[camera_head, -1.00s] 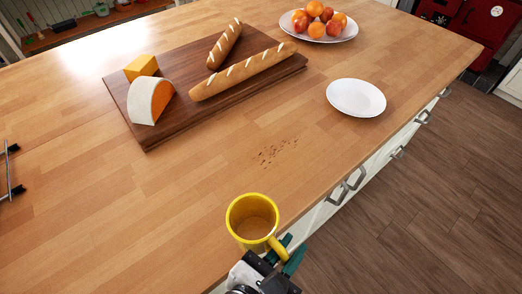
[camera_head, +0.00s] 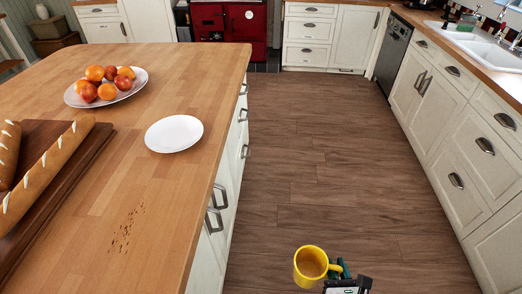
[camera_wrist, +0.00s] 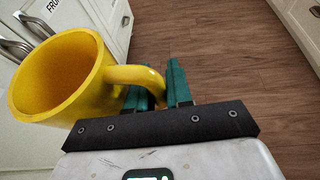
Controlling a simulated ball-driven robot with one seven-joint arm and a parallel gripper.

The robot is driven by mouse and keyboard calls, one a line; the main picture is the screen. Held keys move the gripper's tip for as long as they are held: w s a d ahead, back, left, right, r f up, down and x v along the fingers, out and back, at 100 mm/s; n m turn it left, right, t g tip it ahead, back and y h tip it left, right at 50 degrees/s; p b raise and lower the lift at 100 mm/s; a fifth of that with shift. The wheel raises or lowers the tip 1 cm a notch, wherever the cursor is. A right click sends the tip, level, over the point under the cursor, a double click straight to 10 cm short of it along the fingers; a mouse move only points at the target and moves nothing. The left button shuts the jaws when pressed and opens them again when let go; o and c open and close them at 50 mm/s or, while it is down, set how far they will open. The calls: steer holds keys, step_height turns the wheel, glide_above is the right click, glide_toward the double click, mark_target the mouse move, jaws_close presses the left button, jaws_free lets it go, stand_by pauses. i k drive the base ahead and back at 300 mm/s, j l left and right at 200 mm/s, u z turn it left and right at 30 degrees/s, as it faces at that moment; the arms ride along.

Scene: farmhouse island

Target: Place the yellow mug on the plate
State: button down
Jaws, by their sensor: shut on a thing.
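The yellow mug (camera_head: 308,266) is at the bottom of the head view, in front of the open floor and to the right of the island. My gripper (camera_head: 340,270) is shut on its handle from the right side. In the wrist view the mug (camera_wrist: 66,78) is large at the left, its mouth facing up toward the camera. The green fingers of my gripper (camera_wrist: 163,85) close around the handle there. The white plate (camera_head: 174,133) lies empty on the wooden island top, ahead and to the left of the mug.
A fruit platter (camera_head: 132,90) stands behind the plate. Crumbs (camera_head: 125,228) lie nearer me. Drawer handles (camera_head: 216,222) stick out from the island's side. Wooden floor (camera_head: 310,150) is free to the right.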

mark_target(177, 138)
steer(key=i+l, duration=0.3)
steer(key=l, duration=0.15)
steer(key=i+l, duration=0.25)
steer(key=l, duration=0.2)
steer(key=i+l, duration=0.3)
steer(key=l, duration=0.15)
steer(key=i+l+u, duration=0.1)
steer(key=i+l, duration=0.15)
steer(key=l, duration=0.15)
steer(key=l+u, duration=0.15)
steer(key=u, duration=0.35)
steer(key=i+l+u, duration=0.1)
steer(key=u, duration=0.4)
steer(key=l+u, duration=0.2)
steer(key=u, duration=0.25)
